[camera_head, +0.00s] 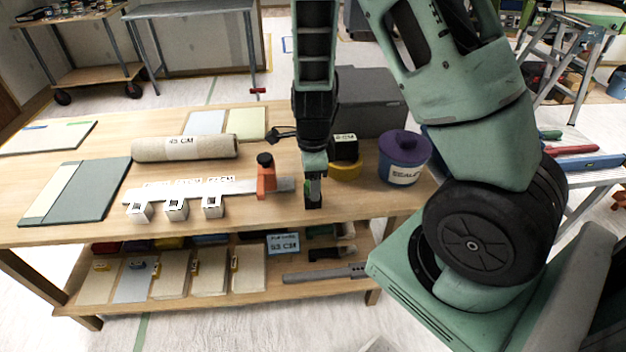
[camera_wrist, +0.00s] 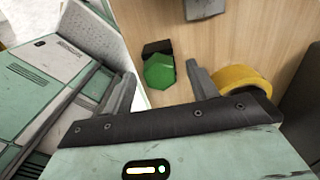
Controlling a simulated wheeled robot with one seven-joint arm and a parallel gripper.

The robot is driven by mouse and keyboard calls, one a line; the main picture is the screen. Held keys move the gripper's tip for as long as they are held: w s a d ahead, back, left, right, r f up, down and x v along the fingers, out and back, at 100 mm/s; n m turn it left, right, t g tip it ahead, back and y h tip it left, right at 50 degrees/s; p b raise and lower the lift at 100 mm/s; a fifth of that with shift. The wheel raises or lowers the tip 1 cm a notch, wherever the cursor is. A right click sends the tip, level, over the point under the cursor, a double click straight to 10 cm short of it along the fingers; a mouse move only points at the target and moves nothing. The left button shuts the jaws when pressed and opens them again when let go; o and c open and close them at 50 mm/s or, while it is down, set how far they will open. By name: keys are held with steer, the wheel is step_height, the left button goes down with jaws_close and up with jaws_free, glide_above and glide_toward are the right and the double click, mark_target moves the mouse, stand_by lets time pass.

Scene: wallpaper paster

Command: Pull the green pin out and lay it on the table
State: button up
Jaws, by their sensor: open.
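The green pin shows in the wrist view as a faceted green head (camera_wrist: 159,72) on or against a small black block (camera_wrist: 157,47), above the wood table (camera_wrist: 225,45). How deep it sits in the block is hidden. My gripper (camera_wrist: 161,85) is open, with one finger left of the green head and one right of it. I see no finger touching it. In the head view my gripper (camera_head: 313,188) points down over the table's front right part and hides most of the pin and block. The wood table (camera_head: 90,232) has bare wood along its front edge.
A yellow tape roll (camera_head: 347,170), a purple tub (camera_head: 404,158) and a grey box (camera_head: 372,100) stand close on the right and behind.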

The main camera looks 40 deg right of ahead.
steer(key=c, duration=1.2)
steer(key=shift+o, duration=0.2)
steer(key=shift+r+p, duration=2.7)
steer(key=shift+p, duration=0.05)
steer(key=shift+r, duration=0.1)
step_height(320, 180, up, 4)
steer(key=p, duration=0.4)
